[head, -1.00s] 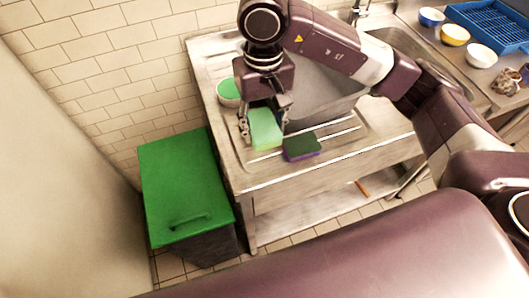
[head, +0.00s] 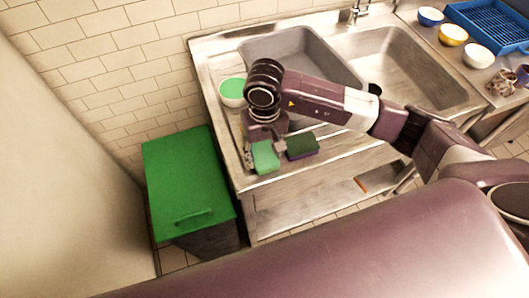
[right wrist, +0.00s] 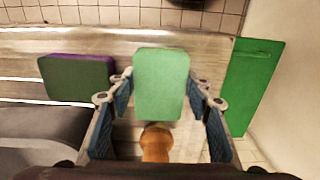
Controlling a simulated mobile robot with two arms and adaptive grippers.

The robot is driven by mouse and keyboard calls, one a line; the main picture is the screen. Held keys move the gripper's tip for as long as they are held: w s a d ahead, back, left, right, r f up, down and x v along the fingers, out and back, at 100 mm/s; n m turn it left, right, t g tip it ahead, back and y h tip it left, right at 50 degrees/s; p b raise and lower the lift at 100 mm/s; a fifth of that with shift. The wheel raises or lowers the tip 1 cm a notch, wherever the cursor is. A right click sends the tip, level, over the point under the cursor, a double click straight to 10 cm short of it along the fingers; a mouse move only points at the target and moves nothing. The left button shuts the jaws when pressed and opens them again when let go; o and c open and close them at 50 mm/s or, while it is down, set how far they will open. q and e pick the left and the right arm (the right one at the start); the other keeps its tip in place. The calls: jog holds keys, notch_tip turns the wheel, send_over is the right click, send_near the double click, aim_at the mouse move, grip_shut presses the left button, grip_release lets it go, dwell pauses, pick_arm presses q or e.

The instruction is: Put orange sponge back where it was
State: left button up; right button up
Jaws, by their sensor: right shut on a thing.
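My right gripper (head: 258,150) is low over the front of the metal drainboard (head: 236,172). It is shut on a sponge with a light green face (head: 265,157). In the right wrist view the green sponge (right wrist: 160,80) sits between the two fingertips (right wrist: 160,92). No orange face shows on it. A rounded orange-brown thing (right wrist: 157,145) shows behind the sponge between the fingers; I cannot tell what it is. A dark green and purple sponge (head: 302,146) lies just right of the held one, a small gap apart. My left gripper is not in view.
A bowl with green inside (head: 232,90) stands behind the gripper, left of the grey sink basin (head: 290,50). A green-lidded bin (head: 185,180) stands left of the drainboard. Bowls (head: 453,34) and a blue rack (head: 490,22) are at the far right.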

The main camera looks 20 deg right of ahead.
aim_at(265, 157)
jog(key=shift+f, duration=0.1)
jog(key=shift+f+b, duration=0.3)
jog(key=shift+b, duration=0.35)
jog(key=o, duration=1)
jog(key=shift+r, duration=0.15)
jog(key=shift+r+p, duration=0.2)
jog(key=shift+p, duration=0.25)
notch_tip(265, 157, up, 12)
jog(key=b, duration=0.4)
jog(key=shift+r, duration=0.1)
jog(key=shift+s, duration=0.1)
